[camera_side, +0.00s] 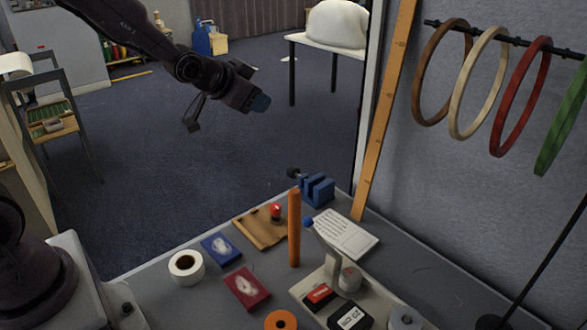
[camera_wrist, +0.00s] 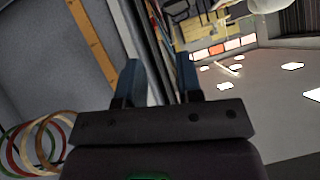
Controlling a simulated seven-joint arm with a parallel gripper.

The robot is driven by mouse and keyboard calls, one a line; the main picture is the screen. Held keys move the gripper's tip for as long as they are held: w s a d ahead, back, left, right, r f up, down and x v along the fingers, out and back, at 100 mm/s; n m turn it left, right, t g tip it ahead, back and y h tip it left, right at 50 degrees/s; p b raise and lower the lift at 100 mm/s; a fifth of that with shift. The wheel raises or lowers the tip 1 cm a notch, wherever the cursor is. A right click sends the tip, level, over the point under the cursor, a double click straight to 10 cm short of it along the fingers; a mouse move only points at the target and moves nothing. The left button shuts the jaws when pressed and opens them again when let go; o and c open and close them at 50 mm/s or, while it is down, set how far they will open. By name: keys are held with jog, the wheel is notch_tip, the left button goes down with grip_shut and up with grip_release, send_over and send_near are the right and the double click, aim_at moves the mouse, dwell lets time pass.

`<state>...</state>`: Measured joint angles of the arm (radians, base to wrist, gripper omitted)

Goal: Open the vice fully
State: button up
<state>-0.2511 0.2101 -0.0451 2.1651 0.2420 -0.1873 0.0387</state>
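The blue vice (camera_side: 318,190) stands at the far edge of the table, near the wall corner. A dark round knob or handle end shows at its left; the gap between its jaws is too small to judge. My gripper (camera_side: 261,103) is up in the air, above and to the left of the vice and well apart from it. In the wrist view, the two blue fingers of my gripper (camera_wrist: 160,78) stand apart with nothing between them. The vice is not visible in the wrist view.
An orange upright cylinder (camera_side: 294,228) stands in front of the vice. Coloured rings (camera_side: 507,97) hang on the wall at right. The air around my gripper is clear.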

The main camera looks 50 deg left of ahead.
jog(key=w+a+f+t, duration=0.2)
jog(key=w+a+f, duration=0.15)
jog(key=f, duration=0.35)
jog(key=n+t+h, duration=0.1)
jog(key=t+h, duration=0.1)
jog(key=t, duration=0.3)
send_near(290, 169)
jog(key=w, duration=1.1)
jog(key=shift+d+f, duration=0.15)
jog(key=shift+f, duration=0.05)
grip_shut()
